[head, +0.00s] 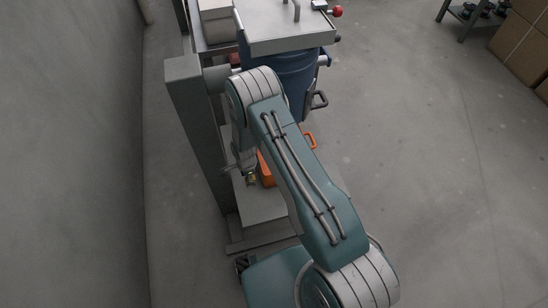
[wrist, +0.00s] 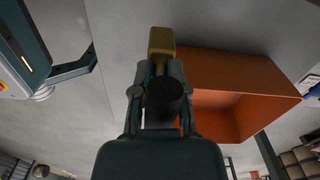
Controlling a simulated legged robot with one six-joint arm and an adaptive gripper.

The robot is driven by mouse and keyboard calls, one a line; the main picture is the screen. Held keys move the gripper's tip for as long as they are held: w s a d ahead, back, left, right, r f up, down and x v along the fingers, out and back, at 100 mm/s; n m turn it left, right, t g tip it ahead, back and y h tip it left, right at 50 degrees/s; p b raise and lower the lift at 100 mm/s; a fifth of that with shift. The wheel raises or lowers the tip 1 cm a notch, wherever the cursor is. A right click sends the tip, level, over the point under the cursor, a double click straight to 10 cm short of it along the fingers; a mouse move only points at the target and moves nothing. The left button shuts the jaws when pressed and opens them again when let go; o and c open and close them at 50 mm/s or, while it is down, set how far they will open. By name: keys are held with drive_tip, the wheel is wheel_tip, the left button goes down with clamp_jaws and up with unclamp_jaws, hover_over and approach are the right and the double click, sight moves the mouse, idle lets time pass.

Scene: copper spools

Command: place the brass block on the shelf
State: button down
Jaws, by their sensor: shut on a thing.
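The brass block (wrist: 161,42) is gripped at the fingertips of my gripper (wrist: 160,67) in the wrist view. In the head view the block (head: 251,181) shows small below my gripper (head: 247,172), over the grey lower shelf (head: 262,208) of the stand. The shelf's flat grey surface (wrist: 115,30) also shows behind the block in the wrist view. I cannot tell whether the block touches it. My arm hides part of the shelf in the head view.
An orange open bin (wrist: 275,80) is close beside the block and gripper, on their right. A grey post (head: 196,130) rises on the left. A blue drum (head: 293,75) with a grey lid is behind my arm. Open floor (head: 440,190) lies to the right.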

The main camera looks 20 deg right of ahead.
sight(253, 182)
drive_tip(key=f, duration=0.3)
drive_tip(key=d+f, duration=0.1)
drive_tip(key=f, duration=0.1)
drive_tip(key=shift+d+f, duration=0.2)
drive_tip(key=shift+f, duration=0.2)
drive_tip(key=f, duration=0.2)
drive_tip(key=a+f, duration=0.1)
drive_tip(key=f, duration=0.1)
drive_tip(key=shift+d+f, duration=0.1)
drive_tip(key=shift+d, duration=0.25)
drive_tip(key=c, duration=0.6)
unclamp_jaws()
drive_tip(key=shift+c, duration=0.2)
drive_tip(key=shift+a, duration=0.15)
wheel_tip(253, 182, up, 12)
drive_tip(key=shift+r, duration=0.2)
